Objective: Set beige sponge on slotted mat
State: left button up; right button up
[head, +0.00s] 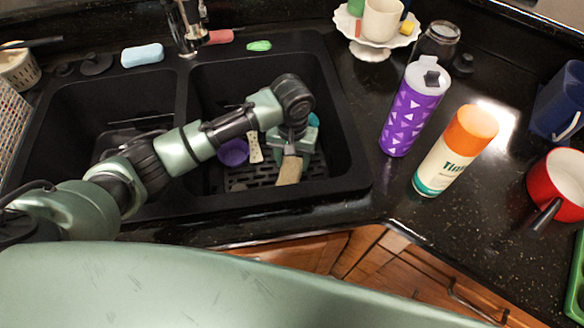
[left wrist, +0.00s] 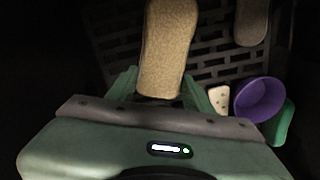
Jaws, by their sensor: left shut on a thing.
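The beige sponge (head: 289,170) is in the jaws of my left gripper (head: 291,150), inside the right sink basin. In the left wrist view the sponge (left wrist: 168,45) sticks out lengthwise from between the green fingers (left wrist: 160,90). The black slotted mat (head: 265,176) lies on the basin floor, and it also shows behind the sponge in the left wrist view (left wrist: 210,70). The sponge is over the mat; I cannot tell whether it touches it. My right gripper is not in view.
A purple bowl (head: 233,152) and a pale perforated item (head: 255,148) are in the same basin, left of the gripper. A purple tumbler (head: 408,112) and an orange-capped can (head: 455,150) stand on the counter to the right.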

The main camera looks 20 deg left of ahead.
aim_at(292, 171)
pick_arm(q)
jog(key=shift+f, duration=2.3)
jog(key=shift+f, duration=0.15)
jog(key=o, duration=1.3)
jog(key=shift+f, duration=0.1)
notch_tip(292, 171, up, 13)
jog(key=shift+f, duration=0.2)
